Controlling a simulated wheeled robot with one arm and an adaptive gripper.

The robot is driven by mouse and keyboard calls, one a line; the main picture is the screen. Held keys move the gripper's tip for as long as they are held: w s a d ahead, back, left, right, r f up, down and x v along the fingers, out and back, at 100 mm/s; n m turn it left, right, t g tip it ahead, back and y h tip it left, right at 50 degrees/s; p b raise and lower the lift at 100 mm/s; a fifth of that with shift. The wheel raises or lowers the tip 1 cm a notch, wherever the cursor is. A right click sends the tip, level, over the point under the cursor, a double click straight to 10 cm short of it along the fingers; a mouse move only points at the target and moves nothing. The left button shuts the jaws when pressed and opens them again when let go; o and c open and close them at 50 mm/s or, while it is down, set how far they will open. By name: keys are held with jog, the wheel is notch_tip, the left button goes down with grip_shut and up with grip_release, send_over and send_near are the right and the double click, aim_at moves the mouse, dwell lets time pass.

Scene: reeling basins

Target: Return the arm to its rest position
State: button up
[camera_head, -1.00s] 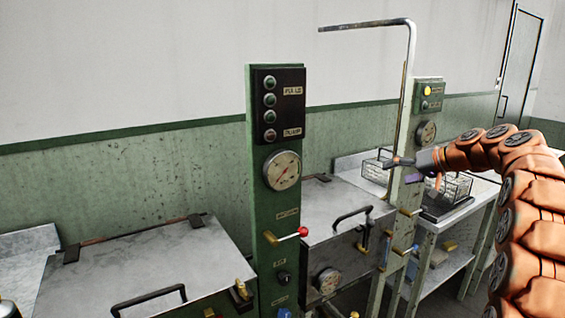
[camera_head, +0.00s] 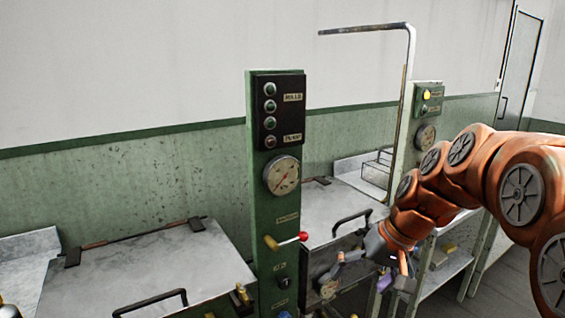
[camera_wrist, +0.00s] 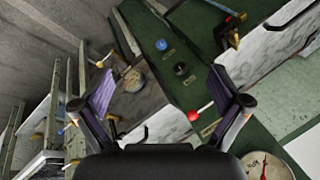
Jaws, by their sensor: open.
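My gripper (camera_head: 368,275) hangs at the end of my orange arm, in front of the second basin, in the head view. Its fingers are spread and nothing is between them. In the wrist view my gripper (camera_wrist: 160,112) is open, with the green control post and a red-knobbed lever (camera_wrist: 198,112) beyond the fingers. My arm comes in from the right edge of the head view and covers part of the side table.
A green control post (camera_head: 262,215) with a gauge and lever stands between two lidded metal basins, the left one (camera_head: 150,265) nearer. A second post (camera_head: 398,130) carries a bent pipe. A wire basket (camera_head: 375,172) sits on the table behind my arm.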

jog(key=s+d+f+g+h, duration=0.1)
jog(key=s+f, duration=0.2)
jog(key=s, duration=0.6)
jog(key=s+d+f+g+h, duration=0.1)
jog(key=s+f+h, duration=0.1)
jog(key=s, duration=0.6)
jog(key=s+d+f+g+h, duration=0.1)
jog(key=s+f, duration=0.2)
jog(key=s, duration=0.6)
jog(key=shift+s+f+h+p, duration=0.3)
jog(key=shift+s+f+p, duration=0.05)
jog(key=shift+p, duration=0.1)
